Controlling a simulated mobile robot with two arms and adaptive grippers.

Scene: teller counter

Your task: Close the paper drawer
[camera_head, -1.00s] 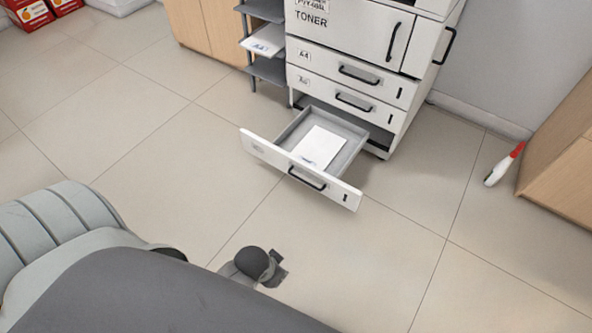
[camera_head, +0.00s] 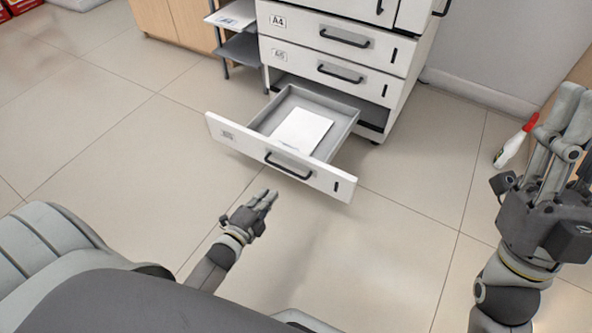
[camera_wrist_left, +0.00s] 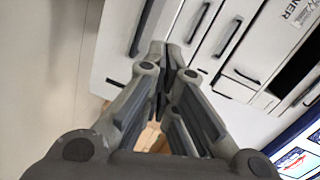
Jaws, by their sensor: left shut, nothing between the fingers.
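The paper drawer (camera_head: 232,134), the lowest of the white printer cabinet, is pulled out with white paper (camera_head: 301,130) inside. Its front has a dark handle (camera_head: 288,166) and stands clear of the cabinet. My left gripper (camera_head: 270,196) is in front of and below the drawer front in the head view, apart from it in the picture. In the left wrist view its fingers (camera_wrist_left: 167,50) are together and empty, with white fronts and dark handles beyond. My right gripper (camera_head: 572,112) is at the right edge, fingers pointing up; its opening is unclear.
The drawers above, A4 (camera_head: 325,38) and A5 (camera_head: 310,66), are shut. A grey shelf rack (camera_head: 241,48) stands left of the cabinet. A white bottle with a red top (camera_head: 511,148) lies on the floor near my right gripper. The tiled floor before the drawer is clear.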

